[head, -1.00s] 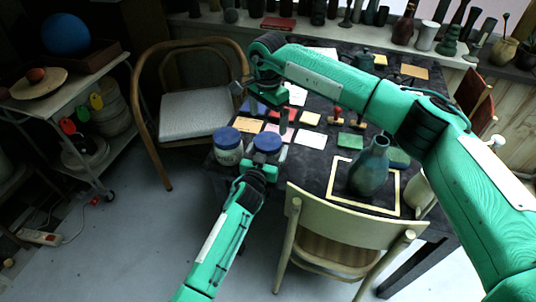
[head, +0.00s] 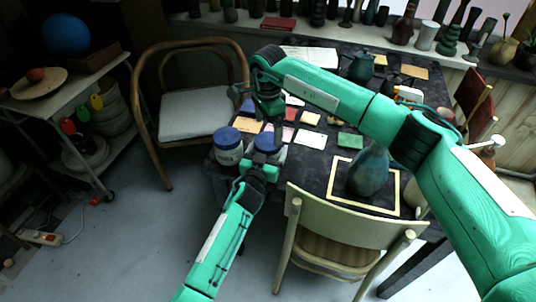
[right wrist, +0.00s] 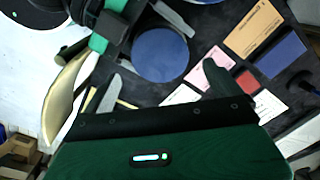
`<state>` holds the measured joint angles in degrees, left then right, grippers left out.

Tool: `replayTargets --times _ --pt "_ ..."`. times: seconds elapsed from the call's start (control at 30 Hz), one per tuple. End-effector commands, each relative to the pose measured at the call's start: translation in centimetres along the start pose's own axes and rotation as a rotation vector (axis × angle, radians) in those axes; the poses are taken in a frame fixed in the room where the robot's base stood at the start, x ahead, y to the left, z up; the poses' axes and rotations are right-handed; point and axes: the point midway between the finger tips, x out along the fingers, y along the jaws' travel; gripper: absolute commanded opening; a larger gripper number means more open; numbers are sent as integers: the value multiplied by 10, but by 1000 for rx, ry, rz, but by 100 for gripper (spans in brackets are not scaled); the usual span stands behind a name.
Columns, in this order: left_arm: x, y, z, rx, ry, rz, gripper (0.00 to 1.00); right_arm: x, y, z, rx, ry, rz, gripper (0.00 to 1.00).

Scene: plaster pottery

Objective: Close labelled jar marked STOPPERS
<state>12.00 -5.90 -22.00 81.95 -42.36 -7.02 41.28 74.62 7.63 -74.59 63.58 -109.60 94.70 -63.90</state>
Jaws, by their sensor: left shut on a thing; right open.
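The left jar (head: 228,156) shows in full; a label's words are too small to read. The right jar's blue lid (head: 267,143) shows, with its body mostly hidden behind my left gripper (head: 262,161), which is shut on that jar. My right gripper (head: 276,126) points down just above and behind this lid. In the right wrist view, the round blue lid (right wrist: 160,54) lies beyond and between my open, empty right fingers (right wrist: 164,84). I cannot tell how firmly the lid sits.
Cards and tiles (head: 312,139) lie flat on the dark table behind the jars. A teal vase (head: 369,172) stands in a pale frame (head: 345,203) on the right. A wooden chair (head: 340,225) stands at the table's front and a cushioned chair (head: 195,115) at its left.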

Motion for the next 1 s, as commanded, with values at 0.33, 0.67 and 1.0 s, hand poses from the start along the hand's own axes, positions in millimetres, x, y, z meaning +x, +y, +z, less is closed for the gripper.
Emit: replayTargets --times 0.33,0.67,1.0 --pt "0 0 0 0 0 0 19 45 0 0 0 -1 1 95" --pt "0 0 0 0 0 0 19 50 0 0 -1 0 -1 95" --pt "0 0 0 0 0 0 19 50 0 0 1 0 -1 49"
